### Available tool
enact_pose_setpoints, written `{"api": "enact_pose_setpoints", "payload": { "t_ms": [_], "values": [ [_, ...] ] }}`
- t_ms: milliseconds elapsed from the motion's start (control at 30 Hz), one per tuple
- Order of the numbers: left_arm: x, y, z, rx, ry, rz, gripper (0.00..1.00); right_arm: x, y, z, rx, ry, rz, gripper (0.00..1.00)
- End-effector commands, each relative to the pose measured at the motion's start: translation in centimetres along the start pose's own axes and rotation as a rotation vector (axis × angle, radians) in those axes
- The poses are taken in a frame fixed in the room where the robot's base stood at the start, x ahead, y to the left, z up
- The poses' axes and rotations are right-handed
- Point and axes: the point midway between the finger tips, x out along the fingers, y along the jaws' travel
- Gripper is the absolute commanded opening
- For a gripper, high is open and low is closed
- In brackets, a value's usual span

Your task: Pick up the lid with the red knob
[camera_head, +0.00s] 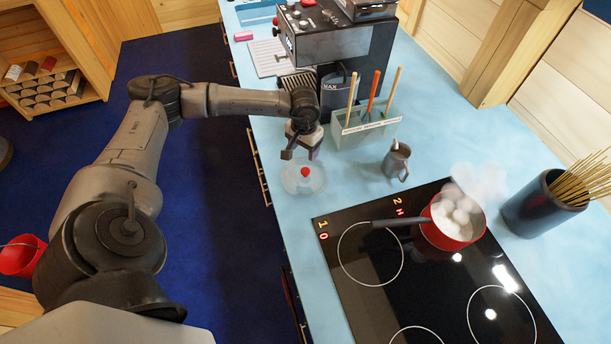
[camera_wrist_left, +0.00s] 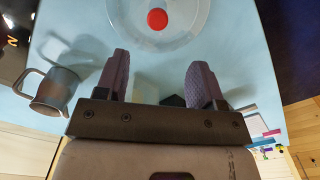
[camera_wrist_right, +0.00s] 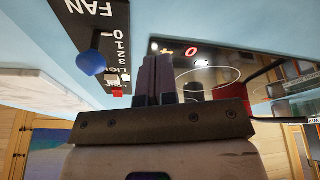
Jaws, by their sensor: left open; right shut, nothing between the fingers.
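The lid is a clear glass disc (camera_head: 291,178) with a red knob (camera_head: 305,172) at its middle. It lies on the light blue counter, left of the stove. In the left wrist view the lid (camera_wrist_left: 185,35) and its red knob (camera_wrist_left: 157,19) show at the top, beyond the fingertips. My left gripper (camera_head: 301,152) is open and empty, just above and behind the lid, apart from the knob. In the left wrist view its two fingers (camera_wrist_left: 158,75) stand wide apart. My right gripper (camera_wrist_right: 157,75) is shut and empty in the right wrist view; it is not in the head view.
A red pot (camera_head: 447,232) with steam stands on the black stove (camera_head: 430,290). A grey metal jug (camera_head: 397,160), a utensil holder (camera_head: 366,130) and a coffee machine (camera_head: 340,45) stand behind the lid. A dark pot of sticks (camera_head: 540,205) is at right. Counter around the lid is clear.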

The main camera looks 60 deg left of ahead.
Motion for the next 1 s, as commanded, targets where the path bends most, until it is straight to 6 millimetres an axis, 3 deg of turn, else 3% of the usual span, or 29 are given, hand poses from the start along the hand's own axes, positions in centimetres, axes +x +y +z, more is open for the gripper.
{"api": "enact_pose_setpoints", "payload": {
  "t_ms": [300, 667, 1000],
  "values": [
    [5.3, 0.1, 0.0, -0.001, 0.000, 0.001, 0.62, 0.6, -0.1, 0.2, 0.004, 0.001, -0.003, 0.00],
    [6.9, 0.1, 0.0, -0.002, 0.000, 0.002, 0.62, 0.9, -0.1, 0.3, 0.001, 0.000, -0.001, 0.00],
    [11.0, 0.3, -0.2, -0.003, 0.000, 0.002, 0.62, 2.4, 0.1, 0.8, -0.006, -0.002, 0.005, 0.00]
  ]
}}
